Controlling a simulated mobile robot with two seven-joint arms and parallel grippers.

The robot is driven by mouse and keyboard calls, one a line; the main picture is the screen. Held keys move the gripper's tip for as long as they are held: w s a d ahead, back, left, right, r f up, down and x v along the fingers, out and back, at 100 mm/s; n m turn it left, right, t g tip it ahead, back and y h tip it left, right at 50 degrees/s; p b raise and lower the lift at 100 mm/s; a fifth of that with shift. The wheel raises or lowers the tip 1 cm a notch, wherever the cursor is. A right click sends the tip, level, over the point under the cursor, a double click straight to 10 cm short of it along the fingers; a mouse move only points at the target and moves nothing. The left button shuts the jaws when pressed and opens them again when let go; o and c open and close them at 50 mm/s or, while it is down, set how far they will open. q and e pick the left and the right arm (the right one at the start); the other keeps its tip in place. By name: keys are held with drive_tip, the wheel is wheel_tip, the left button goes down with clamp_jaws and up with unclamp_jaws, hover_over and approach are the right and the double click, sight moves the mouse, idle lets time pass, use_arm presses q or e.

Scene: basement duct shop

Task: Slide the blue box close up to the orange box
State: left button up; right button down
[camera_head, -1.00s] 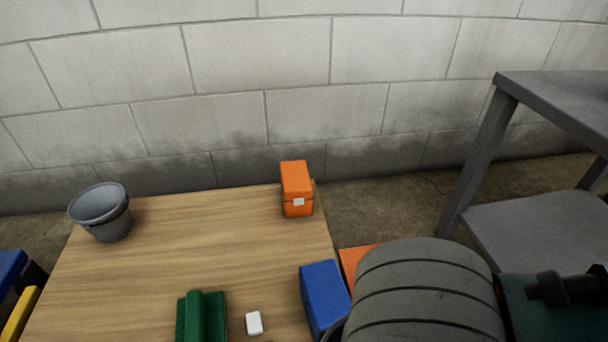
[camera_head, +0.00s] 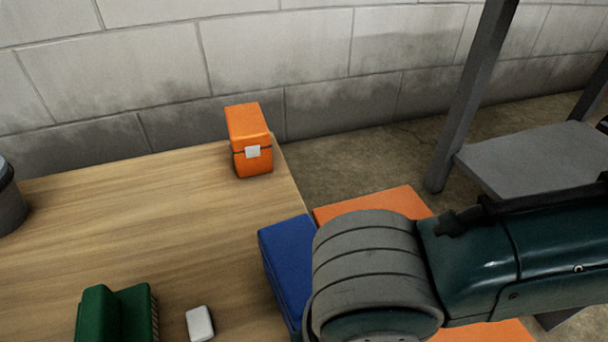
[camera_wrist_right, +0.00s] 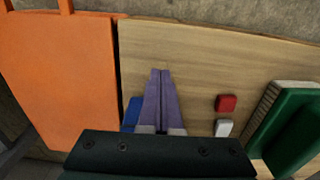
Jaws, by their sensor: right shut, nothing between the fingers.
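The blue box (camera_head: 285,256) sits at the right edge of the wooden table, partly hidden by my right arm. The orange box (camera_head: 250,145), with a pale latch, stands upright farther back near the table's far right corner. The two boxes are clearly apart. In the right wrist view, my right gripper (camera_wrist_right: 160,74) has its purple fingers shut together and empty. A small piece of the blue box (camera_wrist_right: 131,113) shows beside the fingers; the rest is hidden. Whether they touch it I cannot tell. In the head view my right gripper is hidden behind its arm. My left gripper is not visible.
The wooden table (camera_head: 150,225) has clear surface before the orange box. A green object (camera_head: 118,315), a white block (camera_head: 200,323) and a red block (camera_wrist_right: 227,103) lie near. A grey bucket (camera_head: 8,200) stands left. An orange panel (camera_head: 380,203) adjoins the table's right edge.

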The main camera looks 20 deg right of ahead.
wheel_tip(320, 180, down, 3)
drive_tip(key=shift+r+b, duration=0.1)
drive_tip(key=shift+b, duration=0.55)
drive_tip(key=w+b, duration=0.2)
drive_tip(key=w, duration=0.1)
drive_tip(key=shift+w+a+r, duration=0.1)
drive_tip(key=shift+w+r, duration=0.05)
drive_tip(key=shift+r, duration=0.25)
drive_tip(key=shift+w+r+b, duration=0.2)
drive_tip(key=shift+w+b, duration=0.15)
drive_tip(key=shift+w, duration=0.05)
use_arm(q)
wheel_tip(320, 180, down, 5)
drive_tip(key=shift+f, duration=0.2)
use_arm(e)
drive_tip(key=shift+s, duration=0.1)
